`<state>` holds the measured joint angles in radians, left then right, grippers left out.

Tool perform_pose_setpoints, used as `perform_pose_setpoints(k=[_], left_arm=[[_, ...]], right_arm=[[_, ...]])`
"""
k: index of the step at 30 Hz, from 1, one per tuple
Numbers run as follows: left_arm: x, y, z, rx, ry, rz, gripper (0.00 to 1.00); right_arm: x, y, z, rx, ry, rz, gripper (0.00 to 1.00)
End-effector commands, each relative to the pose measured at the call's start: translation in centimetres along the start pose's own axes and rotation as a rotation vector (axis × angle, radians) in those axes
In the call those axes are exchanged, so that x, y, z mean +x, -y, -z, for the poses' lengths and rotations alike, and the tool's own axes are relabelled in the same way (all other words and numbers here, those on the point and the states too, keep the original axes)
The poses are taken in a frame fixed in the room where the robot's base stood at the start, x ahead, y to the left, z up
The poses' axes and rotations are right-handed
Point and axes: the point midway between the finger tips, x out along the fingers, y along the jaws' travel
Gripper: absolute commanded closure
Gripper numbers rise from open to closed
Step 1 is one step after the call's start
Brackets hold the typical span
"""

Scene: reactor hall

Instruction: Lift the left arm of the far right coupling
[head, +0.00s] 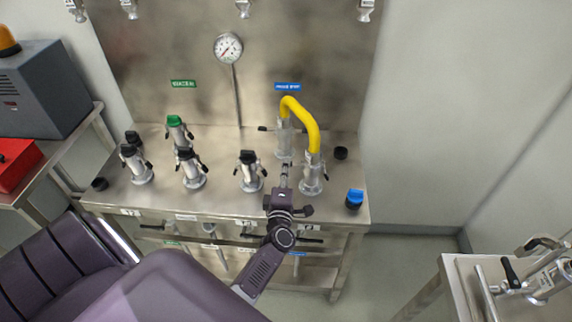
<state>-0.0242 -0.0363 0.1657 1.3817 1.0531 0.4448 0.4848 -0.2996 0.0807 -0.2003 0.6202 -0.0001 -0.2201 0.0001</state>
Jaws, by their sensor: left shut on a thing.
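The far right coupling (284,142) stands upright on the steel bench, under the back end of a yellow hose (309,123). A dark arm sticks out from its left side, near level. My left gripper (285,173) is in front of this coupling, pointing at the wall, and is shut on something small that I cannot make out. The near right coupling (312,178) stands just right of the gripper, under the hose's front end. The far coupling's right side is partly hidden by the hose. My right gripper is not in view.
Several capped couplings, one with a green cap (175,120), stand left on the steel bench (225,199). A blue cap (354,198) and a black cap (341,153) lie at the right. A side table (463,292) stands lower right.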

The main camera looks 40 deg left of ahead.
Motion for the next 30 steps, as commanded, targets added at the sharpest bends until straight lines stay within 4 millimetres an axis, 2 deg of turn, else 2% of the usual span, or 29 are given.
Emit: perform_pose_setpoints(k=[6, 22, 23, 25, 30], left_arm=[[-0.07, -0.36, -0.07, 0.070, 0.001, 0.002, 1.00], [-0.07, -0.35, -0.07, 0.096, 0.001, 0.002, 1.00], [-0.07, -0.35, -0.07, 0.096, 0.001, 0.002, 0.93], [-0.06, -0.36, -0.07, 0.096, 0.001, 0.002, 0.86], [-0.04, -0.41, -0.06, 0.095, 0.001, 0.001, 0.86]], right_arm=[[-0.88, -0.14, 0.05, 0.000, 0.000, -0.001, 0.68], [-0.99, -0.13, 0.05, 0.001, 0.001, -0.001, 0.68], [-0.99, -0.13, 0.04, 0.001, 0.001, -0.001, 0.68], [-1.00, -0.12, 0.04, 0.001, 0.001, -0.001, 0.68], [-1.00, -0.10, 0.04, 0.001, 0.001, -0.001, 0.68]])
